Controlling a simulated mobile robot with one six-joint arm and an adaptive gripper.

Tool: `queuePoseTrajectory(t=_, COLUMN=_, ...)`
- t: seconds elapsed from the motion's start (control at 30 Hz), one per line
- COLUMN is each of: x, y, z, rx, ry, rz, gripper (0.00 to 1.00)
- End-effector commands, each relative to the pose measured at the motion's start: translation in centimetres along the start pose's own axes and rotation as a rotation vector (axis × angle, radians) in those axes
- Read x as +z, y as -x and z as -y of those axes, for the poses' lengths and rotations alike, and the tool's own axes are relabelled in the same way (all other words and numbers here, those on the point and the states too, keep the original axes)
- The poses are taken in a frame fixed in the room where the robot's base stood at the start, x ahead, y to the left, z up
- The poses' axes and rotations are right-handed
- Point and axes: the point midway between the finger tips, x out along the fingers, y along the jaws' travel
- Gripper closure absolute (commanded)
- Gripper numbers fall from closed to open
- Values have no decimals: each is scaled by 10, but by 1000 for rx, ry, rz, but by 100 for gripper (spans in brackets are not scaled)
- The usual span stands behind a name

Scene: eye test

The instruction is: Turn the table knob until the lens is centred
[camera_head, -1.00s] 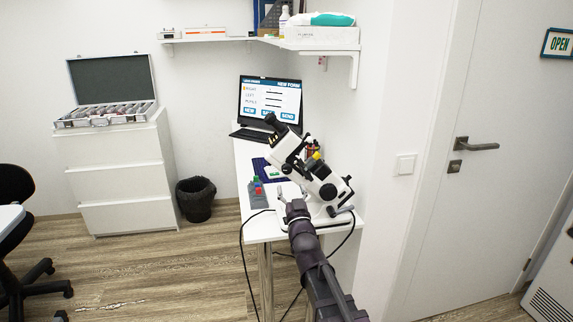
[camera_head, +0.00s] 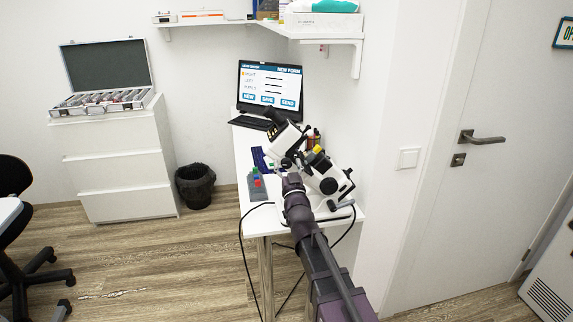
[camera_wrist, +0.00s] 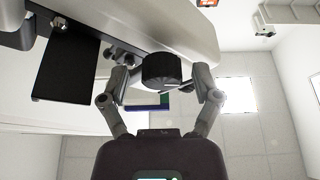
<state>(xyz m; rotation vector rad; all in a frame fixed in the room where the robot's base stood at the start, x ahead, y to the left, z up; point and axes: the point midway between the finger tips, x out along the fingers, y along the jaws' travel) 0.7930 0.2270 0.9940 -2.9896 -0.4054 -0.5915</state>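The white eye instrument (camera_head: 325,179) with black parts stands on the narrow white table (camera_head: 250,222). In the wrist view its pale housing (camera_wrist: 190,25) fills the top. A black round knob (camera_wrist: 161,69) sticks out below the housing. My gripper (camera_wrist: 161,77) is open, one finger on each side of the knob, with a visible gap on both sides. In the head view my arm covers the instrument's near side, and the fingers are hard to make out. The lens is not clearly visible, so I cannot tell whether it is centred.
A grey box with green and red buttons (camera_head: 257,185) stands left of my arm. A laptop (camera_head: 270,92) is at the table's far end. A black plate (camera_wrist: 68,65) hangs left of the knob. Black cables (camera_head: 243,250) hang beside the table. A waste bin (camera_head: 195,186) stands left.

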Motion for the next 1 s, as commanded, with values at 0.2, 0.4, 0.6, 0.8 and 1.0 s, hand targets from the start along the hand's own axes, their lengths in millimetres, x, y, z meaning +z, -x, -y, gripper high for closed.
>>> queuePoseTrajectory(t=0.2, x=0, y=0, z=2, rx=-2, ry=-1, rz=0, gripper=82)
queuePoseTrajectory(t=0.4, x=0, y=0, z=2, rx=-2, ry=-2, rz=0, gripper=100)
queuePoseTrajectory(t=0.6, x=0, y=0, z=2, rx=12, ry=-36, rz=-1, gripper=100)
queuePoseTrajectory(t=0.8, x=0, y=-1, z=3, rx=43, ry=-113, rz=-1, gripper=100)
queuePoseTrajectory(t=1.0, x=0, y=-1, z=3, rx=63, ry=-162, rz=-1, gripper=100)
